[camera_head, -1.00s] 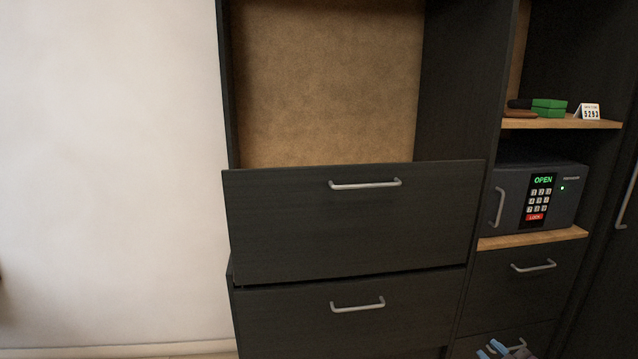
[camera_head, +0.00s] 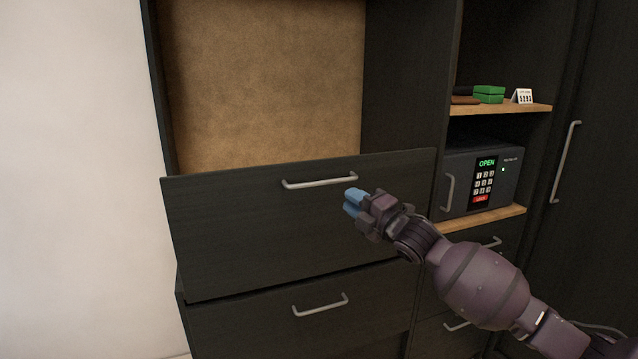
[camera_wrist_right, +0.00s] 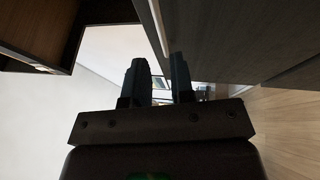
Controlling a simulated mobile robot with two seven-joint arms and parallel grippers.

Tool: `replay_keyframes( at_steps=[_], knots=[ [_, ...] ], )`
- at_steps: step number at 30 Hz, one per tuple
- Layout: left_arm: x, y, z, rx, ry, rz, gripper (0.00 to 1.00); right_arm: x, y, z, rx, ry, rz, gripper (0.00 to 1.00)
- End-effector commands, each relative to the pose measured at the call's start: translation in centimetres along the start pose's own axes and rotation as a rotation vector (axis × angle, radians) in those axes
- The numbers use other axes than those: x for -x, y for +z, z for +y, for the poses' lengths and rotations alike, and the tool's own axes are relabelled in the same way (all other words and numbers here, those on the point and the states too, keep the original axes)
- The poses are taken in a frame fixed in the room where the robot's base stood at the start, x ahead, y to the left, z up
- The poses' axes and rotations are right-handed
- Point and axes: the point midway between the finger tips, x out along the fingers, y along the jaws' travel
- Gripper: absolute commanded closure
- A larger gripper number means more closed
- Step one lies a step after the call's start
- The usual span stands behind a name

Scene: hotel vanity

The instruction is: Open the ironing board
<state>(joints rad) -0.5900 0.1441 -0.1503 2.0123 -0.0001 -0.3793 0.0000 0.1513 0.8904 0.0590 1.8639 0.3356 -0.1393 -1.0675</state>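No ironing board can be made out as such. In the head view, a dark upper drawer front (camera_head: 300,228) with a silver bar handle (camera_head: 320,182) stands a little forward of the cabinet. A lower drawer front (camera_head: 300,325) with its own handle (camera_head: 320,308) is below it. My right gripper (camera_head: 352,202) has blue fingertips and is in front of the upper drawer, just below and right of its handle, not holding it. The right wrist view shows the two fingers (camera_wrist_right: 160,78) apart with nothing gripped between them. My left gripper is out of view.
A safe (camera_head: 482,178) reading OPEN sits on a wooden shelf at right. Above it, a green box (camera_head: 489,94) and a number card (camera_head: 522,96) stand on another shelf. A tall door handle (camera_head: 566,162) is at far right. A plain wall is at left.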

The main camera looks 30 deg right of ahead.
Motion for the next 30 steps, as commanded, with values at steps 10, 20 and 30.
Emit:
replay_keyframes(
  at_steps=[10, 20, 30],
  knots=[
    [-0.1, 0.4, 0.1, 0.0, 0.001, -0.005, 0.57, -4.7, 0.0, 0.0, -0.002, 0.0, 0.0, 0.78],
    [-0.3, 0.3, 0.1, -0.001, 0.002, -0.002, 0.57, -8.7, -0.1, -0.1, -0.003, -0.001, 0.001, 0.78],
    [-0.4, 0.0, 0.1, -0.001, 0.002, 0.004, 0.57, -9.9, -0.1, -0.1, -0.002, -0.002, 0.001, 0.78]
  ],
)
